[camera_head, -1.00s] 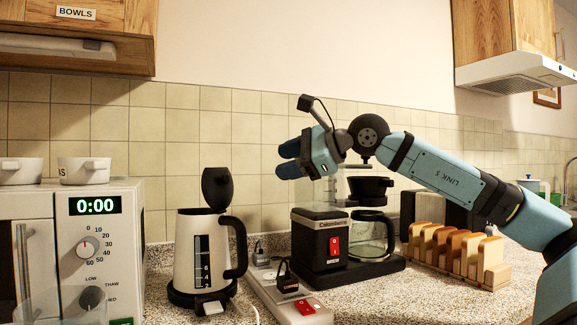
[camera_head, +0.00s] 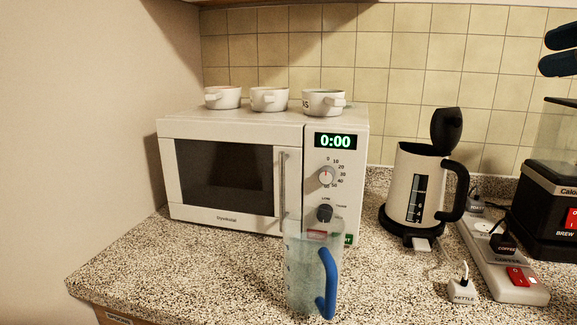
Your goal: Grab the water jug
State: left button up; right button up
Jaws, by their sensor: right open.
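The water jug (camera_head: 303,275) is a clear, see-through jug with a blue handle (camera_head: 328,284) on its right side. It stands upright on the speckled counter in front of the microwave's right part. My right gripper (camera_head: 556,50) shows only as two dark blue fingers at the upper right edge. The fingers are apart with nothing between them, and they are well above and to the right of the jug. My left gripper is not in the view.
A microwave (camera_head: 222,176) with several white bowls (camera_head: 269,99) on top stands behind the jug. A kettle (camera_head: 408,190) with its lid up, a power strip (camera_head: 508,279) and a coffee maker (camera_head: 548,205) stand to the right. The counter (camera_head: 180,275) left of the jug is clear.

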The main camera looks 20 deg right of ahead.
aim_at(314, 237)
jog(key=k+l, duration=0.2)
jog(key=k, duration=0.3)
jog(key=k+l, duration=0.25)
jog(key=k, duration=0.2)
